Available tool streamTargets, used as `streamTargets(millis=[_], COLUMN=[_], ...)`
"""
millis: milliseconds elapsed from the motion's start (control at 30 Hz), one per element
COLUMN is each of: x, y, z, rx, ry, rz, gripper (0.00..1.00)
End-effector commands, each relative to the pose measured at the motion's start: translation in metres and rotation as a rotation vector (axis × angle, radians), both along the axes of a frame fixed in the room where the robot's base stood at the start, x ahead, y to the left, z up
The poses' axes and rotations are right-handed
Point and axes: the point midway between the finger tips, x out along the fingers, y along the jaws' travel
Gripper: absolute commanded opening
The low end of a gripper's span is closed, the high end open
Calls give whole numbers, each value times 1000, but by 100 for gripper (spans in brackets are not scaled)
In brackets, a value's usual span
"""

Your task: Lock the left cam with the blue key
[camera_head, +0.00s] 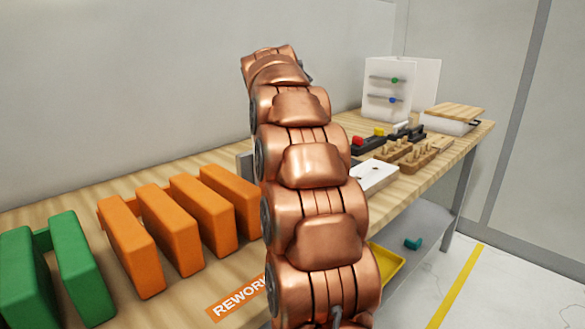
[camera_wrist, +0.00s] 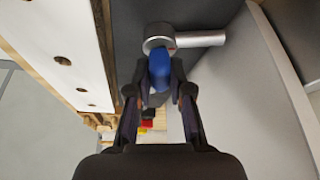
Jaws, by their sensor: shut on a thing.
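In the wrist view my gripper (camera_wrist: 160,88) is shut on a blue piece (camera_wrist: 160,68), which looks like the blue key's grip. A silver ring with a short round bar (camera_wrist: 200,39) lies just beyond the blue piece and seems to touch it. I cannot tell whether this metal part belongs to the key or to a cam. A white panel (camera_wrist: 60,45) with several dark holes stands left of the gripper, with a wooden edge beside it. No cam can be clearly made out. In the head view my arm hides the gripper and what it holds.
Orange blocks (camera_head: 137,245) and green blocks (camera_head: 80,268) stand on the bench's near left. A white plate (camera_head: 374,175), wooden peg racks (camera_head: 425,158) and a yellow tray (camera_head: 388,267) are to the right.

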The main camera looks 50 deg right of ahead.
Motion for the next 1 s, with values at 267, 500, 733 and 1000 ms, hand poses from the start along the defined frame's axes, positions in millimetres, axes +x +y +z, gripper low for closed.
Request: streamTargets(millis=[267,500,733,1000], x=[2,2,2,3], y=[1,1,1,1], z=[-2,-3,-2,-3], rx=[0,1,1,1], ry=[-1,1,-2,3], rz=[-70,-143,-227,-344], gripper=[0,0,0,0])
